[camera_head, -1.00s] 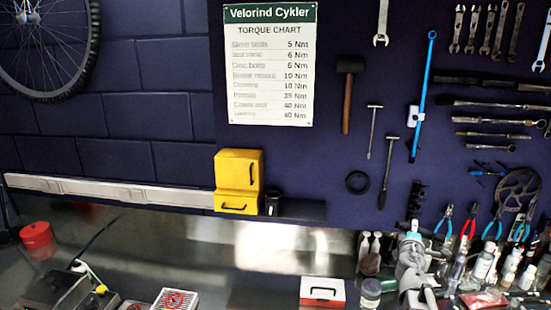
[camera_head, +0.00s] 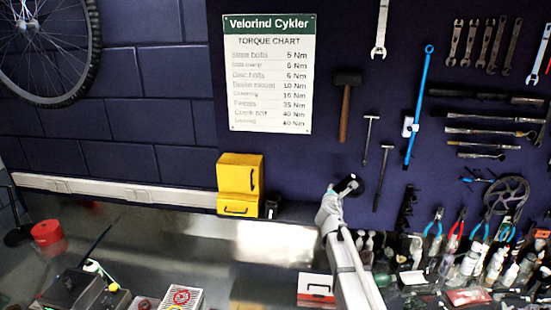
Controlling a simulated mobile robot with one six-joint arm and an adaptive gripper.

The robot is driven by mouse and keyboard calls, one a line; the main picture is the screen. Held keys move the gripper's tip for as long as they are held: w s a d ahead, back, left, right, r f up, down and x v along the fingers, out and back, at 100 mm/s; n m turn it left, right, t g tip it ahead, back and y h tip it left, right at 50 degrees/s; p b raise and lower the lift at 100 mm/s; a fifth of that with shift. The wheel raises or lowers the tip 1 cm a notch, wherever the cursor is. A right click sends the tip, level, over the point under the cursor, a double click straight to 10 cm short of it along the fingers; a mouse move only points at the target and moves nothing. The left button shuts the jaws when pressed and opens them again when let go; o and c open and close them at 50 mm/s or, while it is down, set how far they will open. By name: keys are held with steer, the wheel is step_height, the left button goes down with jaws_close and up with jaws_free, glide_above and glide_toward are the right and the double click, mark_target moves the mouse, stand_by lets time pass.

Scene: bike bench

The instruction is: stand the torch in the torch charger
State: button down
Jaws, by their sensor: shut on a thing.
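My gripper (camera_head: 343,190) is at the end of my grey arm, raised in front of the wall right of the yellow cabinet. It appears small and is partly hidden by its own wrist. It is shut on a small dark thing with a pale end, apparently the torch (camera_head: 348,184); its outline blends with the dark wall and a black ring there. A small black upright holder, probably the torch charger (camera_head: 272,209), stands right beside the yellow cabinet on the back ledge. My gripper is to the right of it and apart from it.
The yellow cabinet (camera_head: 239,184) borders the holder on the left. A red-and-white box (camera_head: 314,287) is beside my arm. Bottles (camera_head: 468,262) and pliers crowd the right. Dark boxes (camera_head: 75,287) stand at lower left. The middle of the metal bench (camera_head: 215,252) is clear.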

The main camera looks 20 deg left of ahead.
steer(key=s+a+r+n+y+p, duration=0.1)
steer(key=a+r+n+p, duration=0.1)
steer(key=a, duration=0.5)
steer(key=s+a+r+n+p, duration=0.1)
steer(key=a+r+n+p, duration=0.2)
steer(key=a, duration=0.5)
steer(key=s+a+r+n+g+y+p, duration=0.1)
steer(key=a+r+n+p, duration=0.1)
steer(key=a+n, duration=0.2)
steer(key=a, duration=0.3)
steer(key=shift+a+r+y+p, duration=0.3)
steer(key=shift+a+r+p, duration=0.05)
steer(key=shift+p, duration=0.05)
steer(key=shift+f, duration=0.15)
steer(key=shift+f+b, duration=5.5)
steer(key=shift+b, duration=0.2)
steer(key=shift+c, duration=1.5)
jaws_free()
